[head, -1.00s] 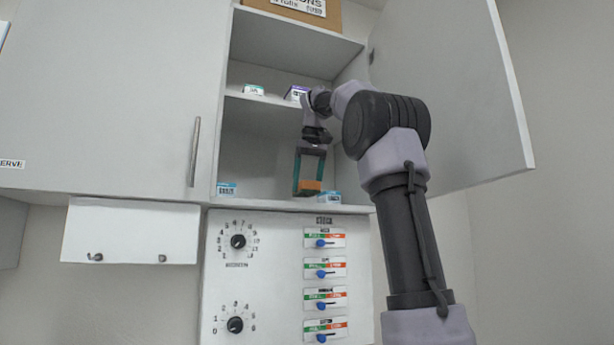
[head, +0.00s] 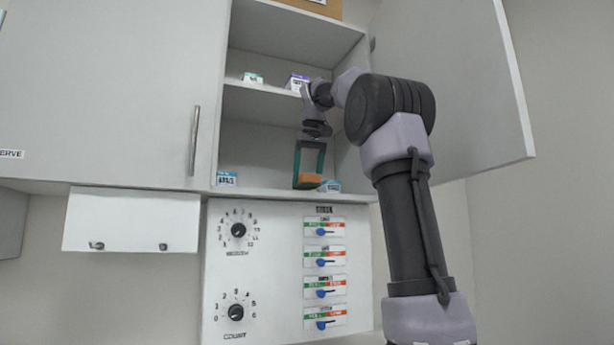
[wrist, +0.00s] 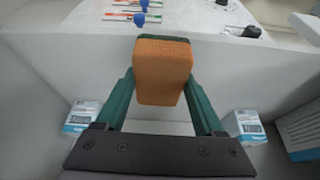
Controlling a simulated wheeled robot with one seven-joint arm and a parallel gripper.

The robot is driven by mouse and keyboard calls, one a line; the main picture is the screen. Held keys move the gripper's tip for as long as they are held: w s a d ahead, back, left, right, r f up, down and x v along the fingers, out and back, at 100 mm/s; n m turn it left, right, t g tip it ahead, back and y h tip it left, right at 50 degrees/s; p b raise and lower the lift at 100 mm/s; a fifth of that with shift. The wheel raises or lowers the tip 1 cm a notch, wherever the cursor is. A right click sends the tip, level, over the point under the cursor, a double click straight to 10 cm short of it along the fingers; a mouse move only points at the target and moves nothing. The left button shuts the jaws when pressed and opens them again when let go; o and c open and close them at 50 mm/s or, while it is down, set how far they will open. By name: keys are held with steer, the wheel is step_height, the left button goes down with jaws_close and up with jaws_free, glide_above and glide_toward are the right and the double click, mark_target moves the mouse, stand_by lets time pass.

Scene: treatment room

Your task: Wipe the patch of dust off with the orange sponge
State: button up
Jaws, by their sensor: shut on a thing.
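My gripper (head: 309,178) is shut on the orange sponge (wrist: 163,70), which sits between its two green fingers. In the head view the sponge (head: 309,181) is inside the open wall cabinet, low over the front of its bottom shelf (head: 270,189). I cannot tell whether the sponge touches the shelf. In the wrist view the sponge's far end is dark green. No patch of dust can be made out in either view; the sponge and gripper cover part of the shelf.
Small boxes stand left (head: 227,179) and right (head: 331,186) of the gripper on the bottom shelf. Two more boxes, one white and green (head: 252,78), one purple (head: 298,82), stand on the shelf above. The open cabinet door (head: 455,80) is at the right. A dial panel (head: 275,270) hangs below.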

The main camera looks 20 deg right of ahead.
steer(key=shift+f, duration=0.75)
steer(key=shift+w, duration=2.8)
steer(key=shift+r, duration=0.2)
